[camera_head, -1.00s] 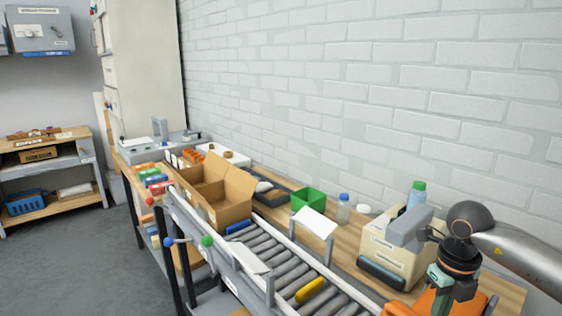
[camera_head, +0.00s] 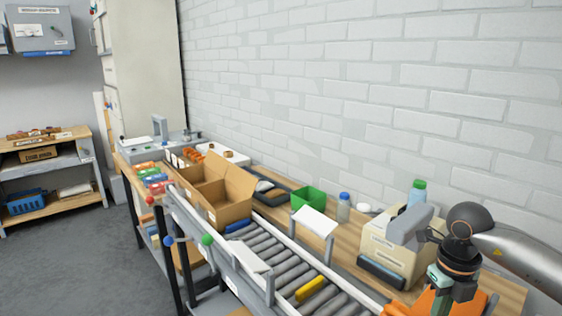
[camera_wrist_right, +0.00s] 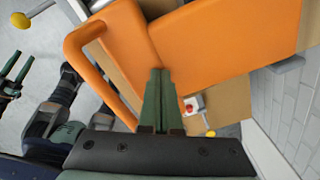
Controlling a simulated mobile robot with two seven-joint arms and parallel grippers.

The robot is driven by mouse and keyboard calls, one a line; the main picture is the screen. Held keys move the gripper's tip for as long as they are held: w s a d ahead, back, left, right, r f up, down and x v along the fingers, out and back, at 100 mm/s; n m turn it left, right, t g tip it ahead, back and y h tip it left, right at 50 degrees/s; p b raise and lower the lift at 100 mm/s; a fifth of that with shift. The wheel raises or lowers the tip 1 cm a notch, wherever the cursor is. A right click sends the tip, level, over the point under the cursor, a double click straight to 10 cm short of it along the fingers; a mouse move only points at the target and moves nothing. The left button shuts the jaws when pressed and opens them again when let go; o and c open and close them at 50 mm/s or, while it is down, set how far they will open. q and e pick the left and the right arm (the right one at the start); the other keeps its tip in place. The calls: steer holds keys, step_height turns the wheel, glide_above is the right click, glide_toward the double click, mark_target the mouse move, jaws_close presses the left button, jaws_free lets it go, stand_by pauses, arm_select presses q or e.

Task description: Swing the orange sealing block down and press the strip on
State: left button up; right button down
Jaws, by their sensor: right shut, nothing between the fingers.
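The orange sealing block (camera_head: 422,303) is at the bottom right of the head view, partly cut off and partly behind my right arm. In the right wrist view the orange block (camera_wrist_right: 225,45) fills the upper part, with a looped handle (camera_wrist_right: 82,58) on its left. My right gripper (camera_wrist_right: 161,72) is shut and empty, its green fingertips over the block's lower edge beside the loop. I cannot tell whether they touch it. My left gripper (camera_wrist_right: 14,74) appears at the left edge of the wrist view, its fingers apart and empty. I cannot make out the strip.
A roller conveyor (camera_head: 285,268) carries a yellow piece (camera_head: 310,289). A beige labelled box (camera_head: 392,245) stands close to my right arm. The brick wall lies behind.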

steer(key=shift+f, duration=0.1)
steer(key=shift+r+p, duration=2.7)
steer(key=shift+r, duration=0.9)
steer(key=shift+f, duration=0.1)
